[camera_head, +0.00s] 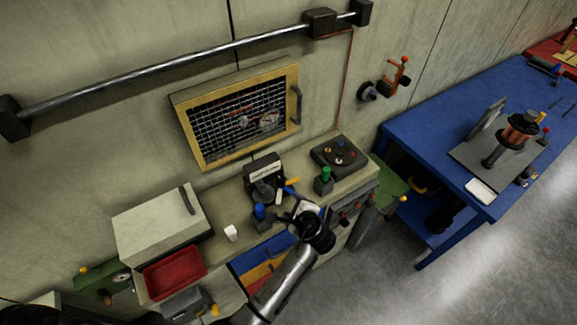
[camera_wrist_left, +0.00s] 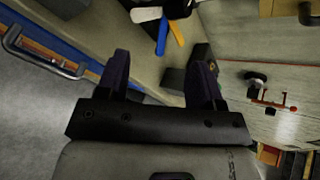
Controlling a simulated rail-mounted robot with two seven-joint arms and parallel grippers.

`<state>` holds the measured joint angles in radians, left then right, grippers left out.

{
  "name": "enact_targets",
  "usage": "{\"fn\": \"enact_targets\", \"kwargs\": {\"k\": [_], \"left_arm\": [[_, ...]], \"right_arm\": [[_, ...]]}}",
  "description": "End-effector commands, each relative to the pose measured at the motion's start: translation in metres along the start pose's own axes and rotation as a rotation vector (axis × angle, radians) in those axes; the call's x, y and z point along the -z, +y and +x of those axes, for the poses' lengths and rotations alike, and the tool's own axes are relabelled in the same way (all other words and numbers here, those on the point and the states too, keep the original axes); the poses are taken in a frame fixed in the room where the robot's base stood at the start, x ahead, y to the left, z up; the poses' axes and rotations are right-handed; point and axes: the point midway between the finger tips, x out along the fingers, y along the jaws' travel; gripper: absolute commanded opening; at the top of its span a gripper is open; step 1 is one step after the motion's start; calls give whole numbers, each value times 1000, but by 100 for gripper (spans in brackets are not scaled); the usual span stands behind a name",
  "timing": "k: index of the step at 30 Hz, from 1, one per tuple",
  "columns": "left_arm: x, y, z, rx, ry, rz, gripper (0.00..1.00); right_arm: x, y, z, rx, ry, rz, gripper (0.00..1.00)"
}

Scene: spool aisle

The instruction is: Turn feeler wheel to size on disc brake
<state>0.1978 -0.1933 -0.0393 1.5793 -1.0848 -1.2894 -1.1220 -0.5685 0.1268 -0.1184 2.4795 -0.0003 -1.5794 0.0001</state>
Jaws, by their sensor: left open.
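On the wall at the upper right of the head view is a dark round disc (camera_head: 367,91) beside an orange-red bracket (camera_head: 396,76) with a red knob. These look like the disc brake, but I cannot tell which part is the feeler wheel. The bracket also shows in the left wrist view (camera_wrist_left: 268,101), right of and beyond the fingers. My left gripper (camera_head: 303,211) is over the front of the bench, below and left of the bracket and apart from it. In the left wrist view the gripper (camera_wrist_left: 160,80) is open and empty. My right gripper is out of view.
Near my left gripper stand a dark machine (camera_head: 265,180), a green-topped bottle (camera_head: 325,182) and a blue-topped bottle (camera_head: 260,216). A dark box with coloured buttons (camera_head: 340,156) sits at the bench's right end. A mesh panel (camera_head: 240,115) and long rail (camera_head: 170,74) are on the wall.

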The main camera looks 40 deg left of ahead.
Motion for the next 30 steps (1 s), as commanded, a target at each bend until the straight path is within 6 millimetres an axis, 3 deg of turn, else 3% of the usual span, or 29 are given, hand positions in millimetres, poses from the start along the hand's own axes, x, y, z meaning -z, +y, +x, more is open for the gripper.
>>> {"fn": "enact_targets", "kwargs": {"k": [3,6,12,20,30], "left_arm": [[-4,-7,3,63,-76,330,61],[-8,-14,2,94,-116,542,61],[-7,-19,1,106,-132,811,61],[-8,-20,10,99,-140,918,61],[-13,-28,68,97,-140,919,61]], "right_arm": [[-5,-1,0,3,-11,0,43],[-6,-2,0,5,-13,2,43],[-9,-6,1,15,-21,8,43],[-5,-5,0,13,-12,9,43],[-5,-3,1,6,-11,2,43]]}}
